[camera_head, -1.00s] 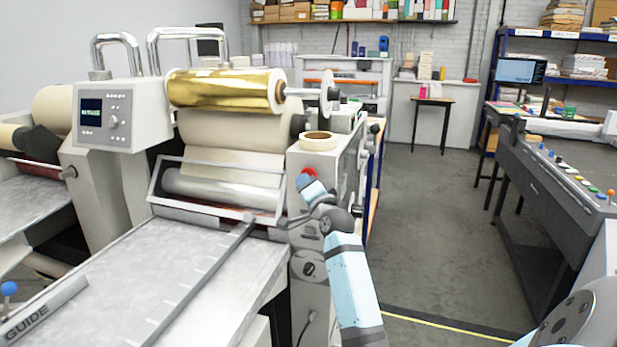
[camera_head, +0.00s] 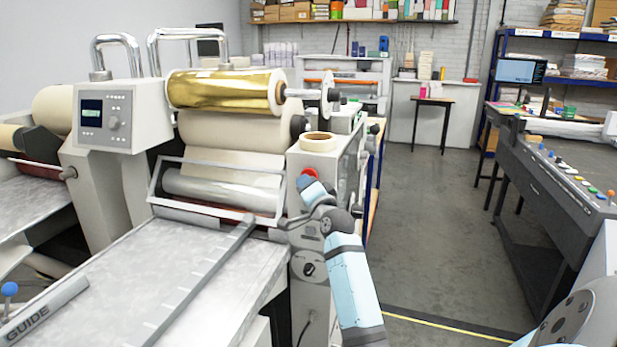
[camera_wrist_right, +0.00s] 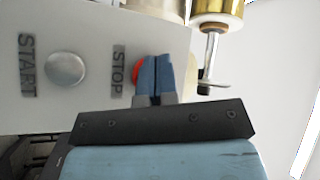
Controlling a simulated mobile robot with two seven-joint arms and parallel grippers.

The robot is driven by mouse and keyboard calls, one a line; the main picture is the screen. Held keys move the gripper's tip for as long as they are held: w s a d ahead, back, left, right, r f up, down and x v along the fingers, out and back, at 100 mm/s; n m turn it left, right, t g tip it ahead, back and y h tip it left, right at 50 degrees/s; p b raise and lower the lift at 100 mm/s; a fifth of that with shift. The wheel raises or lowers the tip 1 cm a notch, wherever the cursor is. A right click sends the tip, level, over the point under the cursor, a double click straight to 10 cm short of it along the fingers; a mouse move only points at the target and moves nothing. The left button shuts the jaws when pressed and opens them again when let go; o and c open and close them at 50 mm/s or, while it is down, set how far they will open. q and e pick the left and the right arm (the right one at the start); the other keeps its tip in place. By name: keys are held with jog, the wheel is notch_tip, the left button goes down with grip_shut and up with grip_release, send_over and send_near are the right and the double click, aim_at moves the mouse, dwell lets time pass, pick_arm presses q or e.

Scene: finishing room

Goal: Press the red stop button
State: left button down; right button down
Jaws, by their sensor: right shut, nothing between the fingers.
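The red stop button (camera_head: 311,173) is on the front of the grey machine's side housing, partly hidden by my right gripper (camera_head: 304,181) in the head view. In the right wrist view, the red button (camera_wrist_right: 136,72) shows as a red edge beside the word STOP, mostly behind the blue fingers of my right gripper (camera_wrist_right: 156,70). The fingers are shut, with nothing between them. Their tips overlap the button in view; I cannot tell whether they touch it. My left gripper is not in view.
A round silver START button (camera_wrist_right: 65,70) is on the same panel. A tape roll (camera_head: 318,141) lies on the housing. The gold foil roll (camera_head: 222,92) and a control box with a screen (camera_head: 91,112) are to the left. Open floor (camera_head: 430,230) is to the right.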

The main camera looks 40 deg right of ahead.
jog(key=shift+s+a, duration=0.3)
jog(key=shift+a, duration=0.2)
jog(key=shift+p, duration=0.3)
jog(key=a, duration=0.1)
jog(key=s+a+p, duration=0.1)
jog(key=a, duration=0.1)
jog(key=s+a+p, duration=0.1)
jog(key=shift+s+a, duration=0.15)
jog(key=shift+a, duration=0.05)
dwell(0.6)
